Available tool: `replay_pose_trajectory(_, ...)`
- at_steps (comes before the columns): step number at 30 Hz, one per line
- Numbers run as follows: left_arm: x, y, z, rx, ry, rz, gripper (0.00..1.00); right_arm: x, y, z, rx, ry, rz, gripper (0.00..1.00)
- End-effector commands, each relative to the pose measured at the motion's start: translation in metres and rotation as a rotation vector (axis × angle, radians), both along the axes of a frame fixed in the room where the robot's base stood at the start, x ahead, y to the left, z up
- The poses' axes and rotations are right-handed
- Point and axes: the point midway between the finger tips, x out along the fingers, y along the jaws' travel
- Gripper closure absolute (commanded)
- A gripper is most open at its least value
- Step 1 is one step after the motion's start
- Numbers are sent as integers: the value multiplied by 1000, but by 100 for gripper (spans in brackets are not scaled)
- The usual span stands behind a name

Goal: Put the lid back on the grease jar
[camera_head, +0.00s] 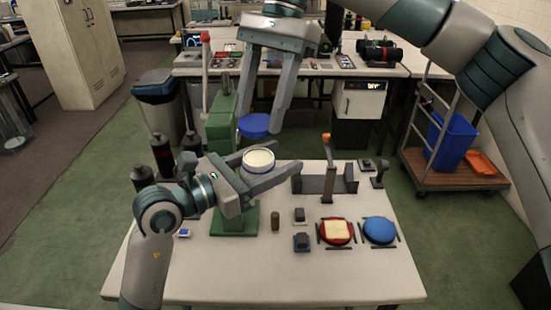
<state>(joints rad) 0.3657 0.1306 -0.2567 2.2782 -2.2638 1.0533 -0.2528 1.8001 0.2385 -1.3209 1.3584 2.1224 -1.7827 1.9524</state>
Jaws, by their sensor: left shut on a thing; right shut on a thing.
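The grease jar (258,161) is a short, pale round jar with cream-coloured contents showing at its open top. My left gripper (268,168) is shut on the jar and holds it above the table, beside the green stand. The lid (254,128) is a blue disc. My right gripper (261,119) points down from above and is shut on the lid. In the picture the lid is just above the jar, with a gap between them. How far apart they are in depth I cannot tell.
A green press-like stand (221,131) with a red-tipped lever rises at the table's left. The table's front is clear.

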Motion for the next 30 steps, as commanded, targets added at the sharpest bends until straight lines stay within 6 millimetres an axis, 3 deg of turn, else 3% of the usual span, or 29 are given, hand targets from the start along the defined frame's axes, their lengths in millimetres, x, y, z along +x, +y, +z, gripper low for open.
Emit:
replay_pose_trajectory(15, 0, 0, 1, -2, -1, 0, 86, 0, 0, -35, -1, 0, 0, 72)
replay_pose_trajectory(30, 0, 0, 1, -1, -2, 0, 86, -1, 0, -38, 3, 4, 1, 72)
